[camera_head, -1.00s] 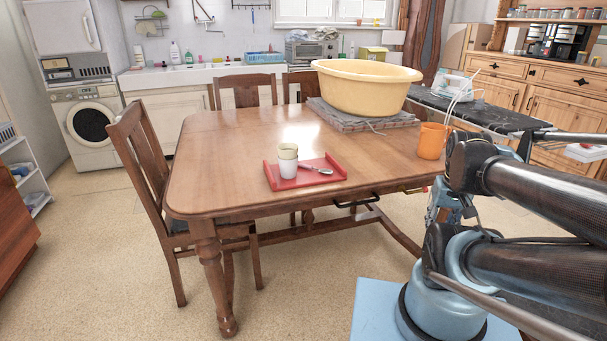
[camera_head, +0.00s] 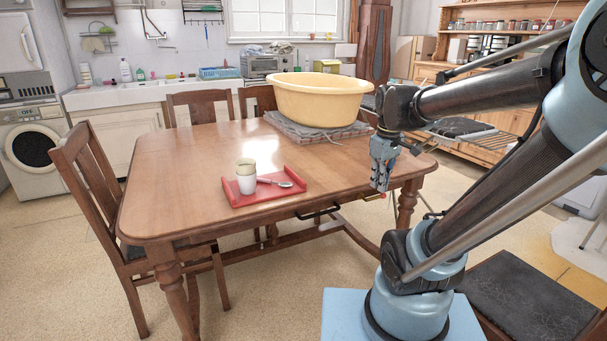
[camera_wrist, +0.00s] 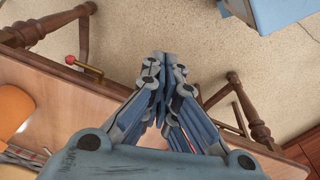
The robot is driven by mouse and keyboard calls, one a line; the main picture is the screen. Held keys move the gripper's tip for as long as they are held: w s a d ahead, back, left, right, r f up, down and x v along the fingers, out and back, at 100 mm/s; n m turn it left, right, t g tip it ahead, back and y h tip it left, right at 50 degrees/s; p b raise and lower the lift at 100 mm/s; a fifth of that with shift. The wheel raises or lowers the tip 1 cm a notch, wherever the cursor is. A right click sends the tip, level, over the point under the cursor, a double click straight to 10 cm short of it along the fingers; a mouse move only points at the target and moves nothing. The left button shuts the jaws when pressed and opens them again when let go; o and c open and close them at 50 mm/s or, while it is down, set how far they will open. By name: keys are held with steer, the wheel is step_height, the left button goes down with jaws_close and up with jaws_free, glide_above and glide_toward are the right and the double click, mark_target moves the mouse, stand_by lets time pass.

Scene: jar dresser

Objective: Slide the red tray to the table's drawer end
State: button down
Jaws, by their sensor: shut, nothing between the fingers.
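The red tray (camera_head: 262,198) lies flat on the wooden table (camera_head: 190,175), near the front edge and left of my gripper. It carries stacked pale cups (camera_head: 246,182) and a spoon (camera_head: 283,184). My gripper (camera_head: 379,188) points down by the table's front right edge, apart from the tray. Its fingers are shut and empty; they also show in the wrist view (camera_wrist: 163,60). The tray is not recognisable in the wrist view.
A large yellow basin (camera_head: 318,103) stands on a folded grey cloth at the table's back right. A brass fitting with a red knob (camera_wrist: 72,60) sticks out by the table edge. Chairs stand left and behind.

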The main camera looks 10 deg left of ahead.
steer(key=w+a+r+n, duration=0.4)
steer(key=w+a+n, duration=0.45)
steer(key=w, duration=0.25)
steer(key=n+g, duration=0.1)
steer(key=n, duration=0.6)
glide_above(309, 180)
steer(key=w+d, duration=0.2)
steer(key=f, duration=1)
steer(key=shift+s+a+f, duration=0.15)
steer(key=shift+s+a, duration=0.05)
steer(key=shift+s, duration=0.05)
steer(key=shift+s+a+f, duration=0.2)
steer(key=shift+s+a, duration=0.4)
steer(key=shift+a, duration=0.25)
steer(key=shift+s+a, duration=0.5)
steer(key=shift+a, duration=0.35)
